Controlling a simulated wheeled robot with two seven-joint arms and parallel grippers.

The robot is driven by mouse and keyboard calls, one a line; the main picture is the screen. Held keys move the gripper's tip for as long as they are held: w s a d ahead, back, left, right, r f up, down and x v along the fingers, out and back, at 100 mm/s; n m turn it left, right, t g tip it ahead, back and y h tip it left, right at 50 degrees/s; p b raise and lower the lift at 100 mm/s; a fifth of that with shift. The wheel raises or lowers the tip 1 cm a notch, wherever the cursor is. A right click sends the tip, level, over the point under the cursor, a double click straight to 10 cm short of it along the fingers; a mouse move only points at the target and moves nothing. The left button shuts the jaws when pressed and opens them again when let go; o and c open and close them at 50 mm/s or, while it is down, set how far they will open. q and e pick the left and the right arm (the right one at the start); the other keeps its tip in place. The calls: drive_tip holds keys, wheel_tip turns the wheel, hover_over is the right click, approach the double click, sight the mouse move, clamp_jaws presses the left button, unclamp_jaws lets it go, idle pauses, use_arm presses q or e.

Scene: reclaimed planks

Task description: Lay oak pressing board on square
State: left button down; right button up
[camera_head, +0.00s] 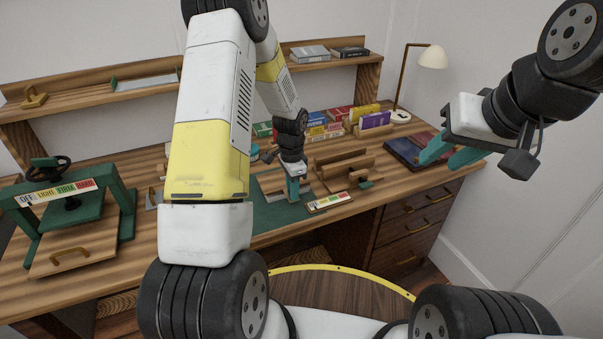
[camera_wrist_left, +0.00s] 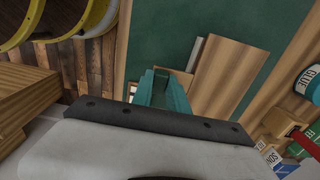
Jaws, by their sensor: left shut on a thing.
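The exact grip is hidden by the fingers. In the head view, the board is partly hidden by the gripper. A thin pale strip (camera_wrist_left: 195,54) lies along the board's upper left side, over the green mat. I cannot make out the square. My right gripper (camera_head: 452,153) is open and empty, raised above the desk's right end.
A green press (camera_head: 118,208) with a handled wooden board (camera_head: 72,250) stands at the left. A strip with coloured labels (camera_head: 328,202) lies at the mat's right. Wooden racks (camera_head: 342,162), books (camera_head: 375,121), a dark blue flat book (camera_head: 408,152) and a lamp (camera_head: 432,57) stand behind and right.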

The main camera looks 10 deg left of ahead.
use_arm(q)
drive_tip(key=shift+f, duration=0.2)
drive_tip(key=c, duration=1.2)
unclamp_jaws()
drive_tip(key=s+r+n+t, duration=0.1)
drive_tip(key=s+r+n, duration=0.15)
drive_tip(key=r, duration=0.85)
drive_tip(key=s+r+n+t, duration=0.1)
drive_tip(key=s+r, duration=0.3)
drive_tip(key=r, duration=0.8)
drive_tip(key=s+d+r+n+t+h, duration=0.1)
drive_tip(key=s+r+n+t, duration=0.1)
drive_tip(key=s+r, duration=0.3)
drive_tip(key=s+d+r+n+t+h, duration=0.1)
drive_tip(key=s+r+n, duration=0.4)
drive_tip(key=s, duration=0.7)
drive_tip(key=shift+s+r+t, duration=0.4)
drive_tip(key=shift+r+t, duration=0.05)
drive_tip(key=shift+t, duration=0.15)
